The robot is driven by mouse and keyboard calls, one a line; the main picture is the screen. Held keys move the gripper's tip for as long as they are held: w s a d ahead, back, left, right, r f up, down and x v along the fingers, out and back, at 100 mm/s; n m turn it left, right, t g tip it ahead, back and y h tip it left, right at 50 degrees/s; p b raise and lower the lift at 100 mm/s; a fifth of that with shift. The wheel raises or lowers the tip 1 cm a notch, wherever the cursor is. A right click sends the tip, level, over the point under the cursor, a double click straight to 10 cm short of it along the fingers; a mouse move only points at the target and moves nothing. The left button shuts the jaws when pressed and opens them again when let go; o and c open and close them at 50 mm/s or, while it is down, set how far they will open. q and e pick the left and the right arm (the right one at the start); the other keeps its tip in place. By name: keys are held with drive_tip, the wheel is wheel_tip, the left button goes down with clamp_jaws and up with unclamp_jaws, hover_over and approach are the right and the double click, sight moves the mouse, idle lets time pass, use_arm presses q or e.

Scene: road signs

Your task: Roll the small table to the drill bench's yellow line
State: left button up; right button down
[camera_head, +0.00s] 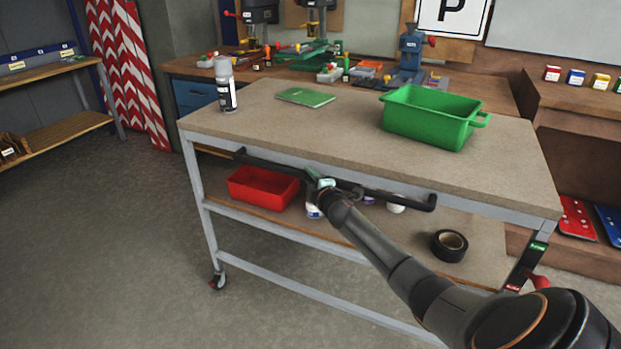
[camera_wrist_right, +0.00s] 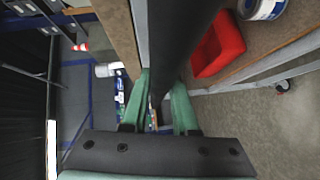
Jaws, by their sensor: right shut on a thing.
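The small table (camera_head: 300,128) is a grey wheeled frame with a tan top and a lower shelf. It stands in the middle of the head view. My right gripper (camera_head: 318,180) is shut on the black handle bar (camera_head: 400,197) along its near side. In the right wrist view the bar (camera_wrist_right: 185,35) passes between the green fingers (camera_wrist_right: 160,95). The drill bench (camera_head: 490,93), with drill presses (camera_head: 258,14), stands behind the table. No yellow line is visible on the floor. My left gripper is not in view.
The table carries a green bin (camera_head: 425,122), a spray can (camera_head: 226,88) and a green booklet (camera_head: 306,97). A red bin (camera_head: 262,188) and black tape (camera_head: 449,245) lie on its shelf. Shelving (camera_head: 65,120) stands left. Floor is clear at left.

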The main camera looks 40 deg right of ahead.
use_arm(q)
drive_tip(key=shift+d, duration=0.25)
use_arm(e)
drive_tip(key=shift+d+r, duration=0.15)
drive_tip(key=shift+d, duration=0.15)
drive_tip(key=shift+d, duration=0.1)
drive_tip(key=c, duration=0.7)
unclamp_jaws()
drive_tip(key=shift+w, duration=0.1)
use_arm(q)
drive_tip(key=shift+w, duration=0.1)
use_arm(e)
drive_tip(key=shift+s+a, duration=0.35)
drive_tip(key=shift+s, duration=0.25)
use_arm(q)
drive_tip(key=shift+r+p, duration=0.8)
drive_tip(key=shift+p, duration=0.1)
use_arm(e)
drive_tip(key=v, duration=1.1)
drive_tip(key=shift+s, duration=0.1)
